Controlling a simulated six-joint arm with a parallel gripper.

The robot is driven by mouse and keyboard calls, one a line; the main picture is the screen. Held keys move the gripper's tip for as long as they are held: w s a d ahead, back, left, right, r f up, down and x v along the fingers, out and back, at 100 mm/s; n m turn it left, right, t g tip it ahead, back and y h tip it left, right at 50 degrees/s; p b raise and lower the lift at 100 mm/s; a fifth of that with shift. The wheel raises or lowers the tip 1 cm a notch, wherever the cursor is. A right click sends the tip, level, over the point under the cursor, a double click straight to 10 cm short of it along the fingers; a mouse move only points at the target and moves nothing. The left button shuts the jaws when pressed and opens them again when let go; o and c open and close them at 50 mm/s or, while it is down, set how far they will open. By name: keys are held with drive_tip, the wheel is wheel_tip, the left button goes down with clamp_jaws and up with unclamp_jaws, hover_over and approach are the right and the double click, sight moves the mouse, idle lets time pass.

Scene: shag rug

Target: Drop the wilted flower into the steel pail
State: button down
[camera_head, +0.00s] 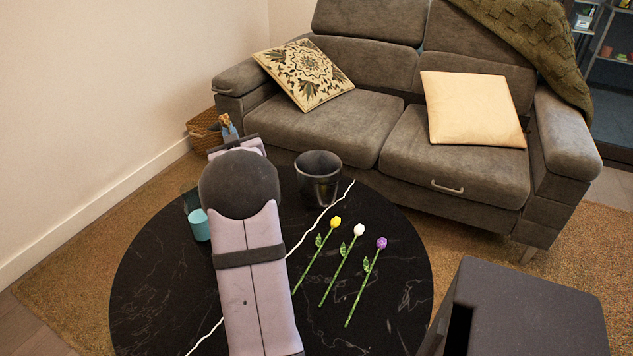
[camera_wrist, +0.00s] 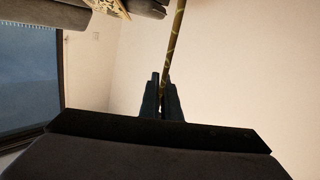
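The steel pail (camera_head: 318,180) stands upright on the black round table, to the right of my forearm in the head view, its dark open mouth facing up. My gripper (camera_wrist: 161,98) points away from the wrist camera, its dark fingers close together around a thin yellow-brown stem (camera_wrist: 176,45), which I take to be the wilted flower. The stem runs up out of the wrist view, so its head is not seen there. In the head view my arm mostly hides the gripper, which is left of the pail and beyond my forearm.
Yellow, white and purple flowers (camera_head: 346,262) lie on the marble-look table (camera_head: 400,300). A teal cup (camera_head: 199,226) stands at its left. A wicker basket (camera_head: 203,132) is by the wall. A grey sofa (camera_head: 350,130) stands behind. A dark box (camera_head: 530,310) is at front right.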

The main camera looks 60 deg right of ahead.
idle(0.4)
wheel_tip(320, 180, up, 12)
drive_tip(key=w+d+p, duration=0.1)
drive_tip(key=d+p, duration=0.2)
drive_tip(key=p, duration=0.3)
drive_tip(key=s+d+f+m+g+h+p, duration=0.2)
drive_tip(key=s+d+m+g+h+p, duration=0.1)
drive_tip(key=s+d+g, duration=0.3)
drive_tip(key=s+d+f+m+g+h+p, duration=0.2)
drive_tip(key=s+d+m+g+p, duration=0.4)
drive_tip(key=s+d, duration=0.4)
drive_tip(key=s+f, duration=0.1)
drive_tip(key=s, duration=0.3)
drive_tip(key=shift+s+d+f+g+h, duration=0.15)
drive_tip(key=shift+s+f+g+h, duration=0.15)
drive_tip(key=shift+h, duration=0.1)
drive_tip(key=shift+f, duration=0.1)
drive_tip(key=shift+f+b, duration=2.2)
drive_tip(key=shift+f, duration=0.65)
